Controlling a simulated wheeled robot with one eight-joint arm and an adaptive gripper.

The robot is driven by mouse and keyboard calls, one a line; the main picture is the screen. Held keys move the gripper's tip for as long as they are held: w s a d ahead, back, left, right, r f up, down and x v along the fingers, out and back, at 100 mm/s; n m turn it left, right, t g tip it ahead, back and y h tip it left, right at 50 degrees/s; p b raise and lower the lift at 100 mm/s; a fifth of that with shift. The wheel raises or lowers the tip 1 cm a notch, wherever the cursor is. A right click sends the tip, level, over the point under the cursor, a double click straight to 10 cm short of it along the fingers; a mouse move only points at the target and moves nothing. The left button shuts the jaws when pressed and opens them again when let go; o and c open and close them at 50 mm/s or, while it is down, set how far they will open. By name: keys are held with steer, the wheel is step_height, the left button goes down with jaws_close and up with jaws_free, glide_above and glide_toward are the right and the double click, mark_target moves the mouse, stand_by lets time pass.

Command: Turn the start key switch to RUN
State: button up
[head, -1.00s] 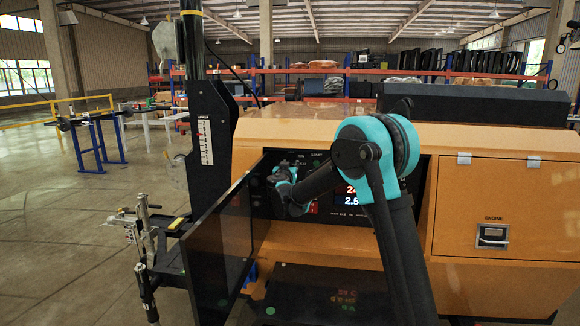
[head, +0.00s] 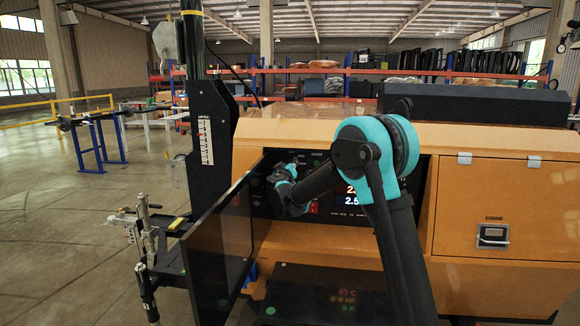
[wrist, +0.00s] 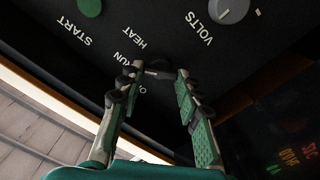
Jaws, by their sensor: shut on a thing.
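The start key switch (wrist: 158,66) is a dark, small switch on the black control panel (wrist: 120,15), at the top middle of the wrist view. The labels HEAT, RUN and a partly covered one starting with O stand to its left. My gripper (wrist: 157,78) has its two fingers on either side of the switch, shut on it. Which label the switch points at cannot be made out. In the head view my gripper (head: 284,172) is at the panel's upper left, and my arm hides the switch.
A green START button (wrist: 90,6) and a grey VOLTS knob (wrist: 229,10) sit near the switch. An open dark panel door (head: 218,245) stands left of my gripper. The orange machine housing (head: 480,280) fills the right. A lit display (head: 354,201) is partly behind my arm.

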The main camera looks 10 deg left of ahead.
steer(key=shift+n, duration=1.1)
steer(key=o, duration=1.2)
steer(key=shift+c, duration=0.2)
steer(key=s, duration=1.2)
steer(key=shift+a, duration=0.25)
